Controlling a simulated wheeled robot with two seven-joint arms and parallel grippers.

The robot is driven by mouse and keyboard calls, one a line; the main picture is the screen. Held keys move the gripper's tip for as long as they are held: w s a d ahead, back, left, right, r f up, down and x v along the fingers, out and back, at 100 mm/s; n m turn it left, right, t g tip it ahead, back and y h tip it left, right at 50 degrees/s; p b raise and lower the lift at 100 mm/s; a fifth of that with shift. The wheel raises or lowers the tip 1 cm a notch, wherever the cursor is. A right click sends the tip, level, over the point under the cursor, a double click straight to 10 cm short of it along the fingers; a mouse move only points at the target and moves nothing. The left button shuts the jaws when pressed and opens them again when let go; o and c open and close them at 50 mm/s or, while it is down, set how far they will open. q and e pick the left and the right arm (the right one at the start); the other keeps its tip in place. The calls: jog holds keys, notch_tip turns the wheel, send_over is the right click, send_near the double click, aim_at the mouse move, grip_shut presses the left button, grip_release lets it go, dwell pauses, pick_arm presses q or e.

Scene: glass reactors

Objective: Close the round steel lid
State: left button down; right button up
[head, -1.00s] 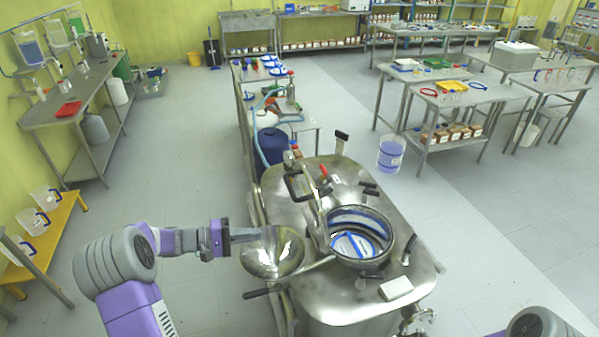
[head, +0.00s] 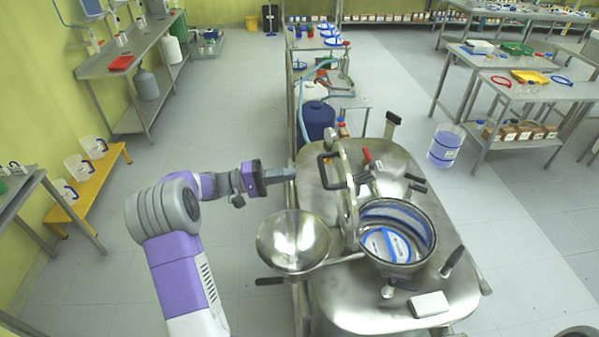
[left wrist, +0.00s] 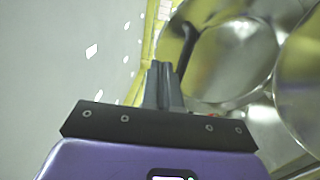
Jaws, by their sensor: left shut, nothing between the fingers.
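The round steel lid (head: 347,197) stands open, upright on its edge, at the left side of the round opening (head: 398,236) in the steel reactor top. Its black handle (head: 330,171) faces left. My left gripper (head: 293,174) is shut and empty, left of the handle and apart from it, beyond the steel bowl. In the left wrist view the shut fingers (left wrist: 163,86) point toward the lid (left wrist: 232,60), with its dark handle (left wrist: 187,50) just to their right. My right gripper is out of view.
A shiny steel bowl (head: 293,238) sits left of the opening, close below my left gripper. Black-handled clamps (head: 453,262) stand around the opening. A white block (head: 429,304) lies on the reactor top.

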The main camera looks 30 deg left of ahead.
aim_at(343, 166)
pick_arm(q)
jog(key=p+x, duration=0.2)
jog(key=x, duration=0.9)
jog(key=shift+d+r, duration=0.15)
jog(key=shift+w+d+p, duration=0.3)
jog(key=shift+w+d, duration=0.05)
